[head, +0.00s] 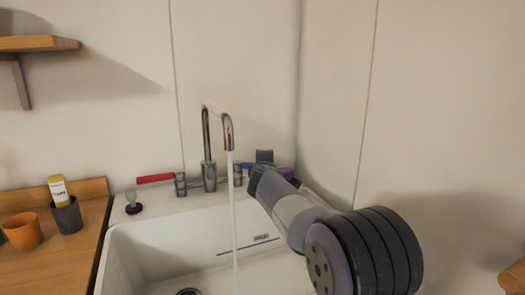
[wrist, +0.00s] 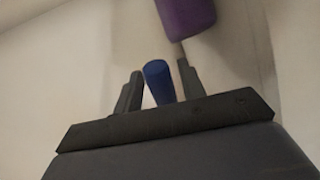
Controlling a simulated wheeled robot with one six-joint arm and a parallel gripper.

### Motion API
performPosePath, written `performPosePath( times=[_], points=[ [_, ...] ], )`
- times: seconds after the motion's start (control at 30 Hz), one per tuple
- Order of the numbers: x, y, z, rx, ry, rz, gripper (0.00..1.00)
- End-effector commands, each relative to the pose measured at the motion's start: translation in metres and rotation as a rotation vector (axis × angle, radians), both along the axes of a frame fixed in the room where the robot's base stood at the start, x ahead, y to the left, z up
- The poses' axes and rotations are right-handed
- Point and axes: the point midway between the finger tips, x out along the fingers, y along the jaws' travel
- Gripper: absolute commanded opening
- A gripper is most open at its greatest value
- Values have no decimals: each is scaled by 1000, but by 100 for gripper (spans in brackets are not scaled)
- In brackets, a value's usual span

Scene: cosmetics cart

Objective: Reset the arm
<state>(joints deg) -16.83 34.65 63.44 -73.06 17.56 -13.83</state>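My gripper (wrist: 160,72) is open in the wrist view, its two dark fingers apart. The blue tap handle (wrist: 158,80) stands between the fingers, with a narrow gap visible on each side; I cannot tell whether either finger touches it. In the head view my arm (head: 300,218) reaches from the lower right to the right side of the faucet (head: 209,172). My gripper (head: 262,160) is there beside the right tap, largely hidden behind the wrist, so its fingers do not show clearly.
Water (head: 234,210) runs from the spout into the white sink (head: 150,250). The red tap handle (head: 155,178) points left. A purple object (wrist: 187,12) is close beyond the fingers. An orange cup (head: 22,232) and a dark cup (head: 68,216) stand on the left counter. Walls are close behind and right.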

Motion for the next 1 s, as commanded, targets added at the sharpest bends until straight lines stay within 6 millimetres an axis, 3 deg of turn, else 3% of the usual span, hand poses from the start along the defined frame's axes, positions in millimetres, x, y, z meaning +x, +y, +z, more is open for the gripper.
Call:
performPosePath(
  times=[0.5,1.0],
  points=[
    [20,2,2,-1,-1,230,38],
    [22,3,0,0,-1,269,38]
  ],
)
